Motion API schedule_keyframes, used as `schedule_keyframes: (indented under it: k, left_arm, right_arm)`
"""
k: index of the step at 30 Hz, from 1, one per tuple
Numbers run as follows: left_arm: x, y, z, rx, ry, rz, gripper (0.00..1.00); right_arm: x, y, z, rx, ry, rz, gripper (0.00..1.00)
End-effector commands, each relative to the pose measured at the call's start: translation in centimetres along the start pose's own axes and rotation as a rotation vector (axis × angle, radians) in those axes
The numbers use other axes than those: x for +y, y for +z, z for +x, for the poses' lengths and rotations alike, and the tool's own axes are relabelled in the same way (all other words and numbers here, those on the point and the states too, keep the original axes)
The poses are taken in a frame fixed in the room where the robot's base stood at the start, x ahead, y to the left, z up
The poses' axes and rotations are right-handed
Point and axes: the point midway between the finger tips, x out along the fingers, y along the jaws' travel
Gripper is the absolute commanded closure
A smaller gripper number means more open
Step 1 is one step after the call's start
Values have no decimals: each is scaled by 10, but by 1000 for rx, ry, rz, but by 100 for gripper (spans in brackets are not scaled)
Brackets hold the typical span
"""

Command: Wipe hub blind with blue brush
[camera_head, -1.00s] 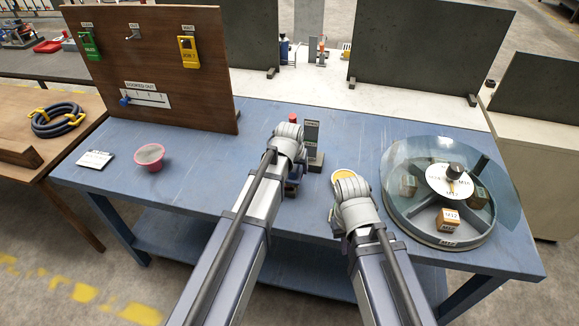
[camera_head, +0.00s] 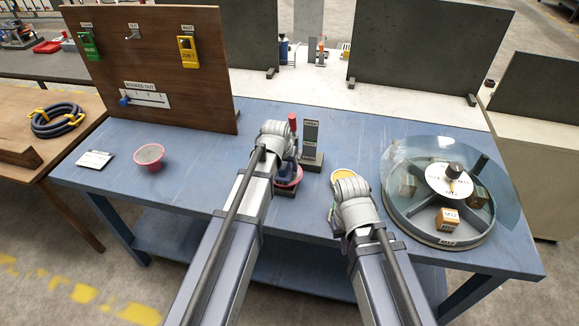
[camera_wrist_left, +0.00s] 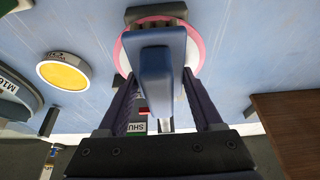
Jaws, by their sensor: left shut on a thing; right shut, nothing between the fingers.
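The blue brush (camera_wrist_left: 160,75) is in the left wrist view, a blue block between the two dark fingers of my left gripper (camera_wrist_left: 156,95), which is shut on it. Beyond it is a round piece with a pink rim (camera_wrist_left: 126,48), partly covered by the brush; it looks like the hub blind. I cannot tell whether the brush touches it. In the head view the pink rim (camera_head: 291,183) shows on a dark base beside my left wrist. My right gripper (camera_head: 338,220) is shut and empty, mostly hidden by its own wrist, near a yellow disc (camera_head: 344,175).
A glass-covered round tray (camera_head: 437,242) with labelled blocks stands at the right. A dark labelled post (camera_head: 311,135) and a red-topped part (camera_head: 293,122) stand behind my left wrist. The blue table (camera_head: 210,165) is clear between.

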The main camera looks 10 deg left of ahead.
Motion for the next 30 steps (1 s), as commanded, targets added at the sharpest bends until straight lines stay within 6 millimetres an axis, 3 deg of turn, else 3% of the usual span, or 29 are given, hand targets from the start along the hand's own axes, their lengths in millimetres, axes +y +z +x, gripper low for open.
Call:
schedule_keyframes:
  k: [17,30]
  left_arm:
    - [-36,-3,0,-3,-5,-2,78]
    - [-36,-5,-5,-2,-3,0,78]
  right_arm:
    - [0,0,-1,0,0,0,100]
    - [1,0,-6,0,0,0,100]
